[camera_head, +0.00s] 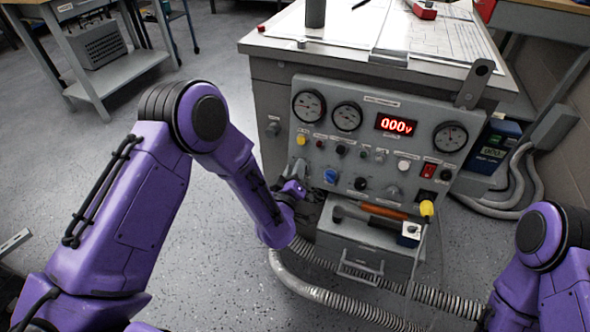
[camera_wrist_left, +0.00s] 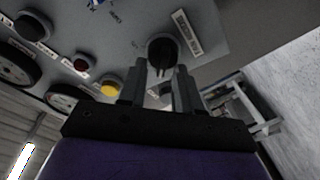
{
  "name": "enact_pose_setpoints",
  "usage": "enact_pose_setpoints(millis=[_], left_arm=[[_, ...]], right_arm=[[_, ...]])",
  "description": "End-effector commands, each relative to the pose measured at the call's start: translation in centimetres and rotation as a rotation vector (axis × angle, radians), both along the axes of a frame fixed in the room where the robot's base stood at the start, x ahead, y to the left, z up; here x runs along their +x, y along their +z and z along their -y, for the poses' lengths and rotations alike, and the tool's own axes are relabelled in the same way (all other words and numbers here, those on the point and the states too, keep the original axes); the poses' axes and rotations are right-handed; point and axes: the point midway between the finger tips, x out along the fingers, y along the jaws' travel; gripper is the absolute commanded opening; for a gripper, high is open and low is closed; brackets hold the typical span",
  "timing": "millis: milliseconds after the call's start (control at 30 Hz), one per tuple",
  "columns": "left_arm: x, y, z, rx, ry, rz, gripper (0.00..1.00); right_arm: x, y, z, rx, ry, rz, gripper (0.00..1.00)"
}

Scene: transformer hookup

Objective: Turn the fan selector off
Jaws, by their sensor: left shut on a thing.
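The grey control panel (camera_head: 366,118) stands upright at the front of the bench. My left gripper (camera_head: 300,184) is at the panel's lower left, below the yellow lamp (camera_head: 302,141). In the left wrist view my left gripper's fingers (camera_wrist_left: 160,80) stand on either side of a round black knob (camera_wrist_left: 162,48), shut on it. A label plate lies beside this knob, but its words are too blurred to read surely. The knob's pointer direction is hard to tell. My right arm enters at the right edge of the head view; its gripper is out of view.
A grey box (camera_head: 365,252) with tools stands below. Ribbed conduit (camera_head: 330,297) runs across the floor. Open floor lies left.

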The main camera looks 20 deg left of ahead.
Motion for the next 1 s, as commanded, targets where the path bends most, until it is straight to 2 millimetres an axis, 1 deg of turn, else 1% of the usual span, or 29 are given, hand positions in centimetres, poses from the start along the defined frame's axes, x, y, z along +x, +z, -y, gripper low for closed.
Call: enact_pose_setpoints(millis=[367,400,467,767,867,967,1000], left_arm=[[-0.1,-0.1,0.0,-0.004,0.0,-0.002,0.03],[-0.1,-0.1,0.0,-0.004,0.0,-0.002,0.39],[-0.1,-0.1,0.0,-0.004,0.0,-0.002,0.58],[-0.2,0.0,0.1,-0.003,-0.001,-0.002,0.58],[-1.2,0.1,0.3,-0.002,-0.003,-0.003,0.58],[-3.4,0.2,0.5,-0.001,-0.006,-0.004,0.58],[-4.5,0.2,0.6,-0.001,-0.006,-0.005,0.58]], right_arm=[[0.0,0.0,0.0,0.0,0.0,0.0,0.43],[0.0,0.0,0.0,0.0,0.0,0.0,0.43],[0.0,0.0,0.0,0.0,0.0,0.0,0.43],[0.0,0.0,0.0,0.0,0.0,0.0,0.43],[0.0,0.2,0.0,0.0,0.0,0.0,0.43],[0.0,0.4,0.0,0.0,0.0,0.0,0.43],[0.0,0.5,0.0,0.0,0.0,0.0,0.43]])
